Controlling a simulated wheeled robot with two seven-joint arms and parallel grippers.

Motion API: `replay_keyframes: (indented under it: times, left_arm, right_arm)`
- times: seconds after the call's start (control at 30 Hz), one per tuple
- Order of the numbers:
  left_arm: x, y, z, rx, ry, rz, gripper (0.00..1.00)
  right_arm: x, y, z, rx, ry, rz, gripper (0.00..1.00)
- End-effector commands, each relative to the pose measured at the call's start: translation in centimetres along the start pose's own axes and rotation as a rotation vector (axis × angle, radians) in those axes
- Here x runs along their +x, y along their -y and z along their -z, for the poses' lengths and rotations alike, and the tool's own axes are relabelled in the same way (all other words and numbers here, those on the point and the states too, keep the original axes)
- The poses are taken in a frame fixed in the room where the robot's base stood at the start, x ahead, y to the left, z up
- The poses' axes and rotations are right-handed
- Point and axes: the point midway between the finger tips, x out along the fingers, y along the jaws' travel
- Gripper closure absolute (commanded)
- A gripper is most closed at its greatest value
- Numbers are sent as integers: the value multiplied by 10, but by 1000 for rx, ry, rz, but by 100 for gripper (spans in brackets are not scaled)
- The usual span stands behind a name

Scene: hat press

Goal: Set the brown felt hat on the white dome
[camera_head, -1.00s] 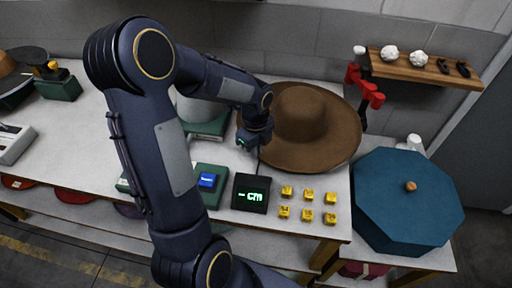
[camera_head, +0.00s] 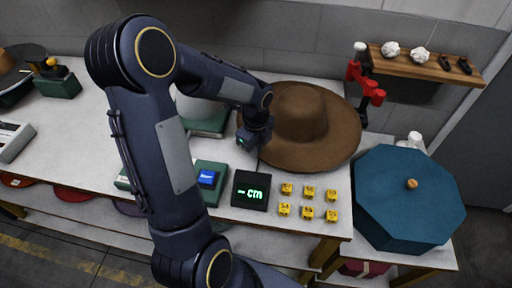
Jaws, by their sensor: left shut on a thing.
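The brown felt hat (camera_head: 300,113), wide-brimmed with a round crown, is at the right part of the white table, crown up. My left gripper (camera_head: 250,147) is at the hat's left brim edge, shut on the brim; its fingers are mostly hidden by the wrist. The white dome (camera_head: 197,107) stands left of the hat on a green base (camera_head: 208,127). My left arm covers much of the dome. My right gripper is not in view.
In front of the hat are a black display (camera_head: 251,190) reading "- cm", a blue button (camera_head: 207,178) and several yellow blocks (camera_head: 308,191). A teal octagonal box (camera_head: 407,200) stands at the right. A wooden shelf (camera_head: 425,65) and red clamp-like thing (camera_head: 366,84) are behind.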

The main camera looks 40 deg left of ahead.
Motion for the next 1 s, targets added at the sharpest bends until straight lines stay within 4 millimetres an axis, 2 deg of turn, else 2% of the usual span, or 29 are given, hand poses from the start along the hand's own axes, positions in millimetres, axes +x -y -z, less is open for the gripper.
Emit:
replay_keyframes:
  times: [0.3,0.33,0.5,0.53,0.83,1.0]
  left_arm:
    - [3,0,0,0,0,1,100]
    - [3,0,0,0,0,1,91]
    - [3,0,0,0,0,1,69]
    - [3,0,0,0,0,1,67]
    - [1,0,0,0,0,1,67]
    - [-22,1,0,-1,1,5,67]
  right_arm:
    - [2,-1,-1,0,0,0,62]
    - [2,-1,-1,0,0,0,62]
    - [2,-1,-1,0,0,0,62]
    - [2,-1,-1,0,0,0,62]
    - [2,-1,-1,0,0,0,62]
    - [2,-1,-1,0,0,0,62]
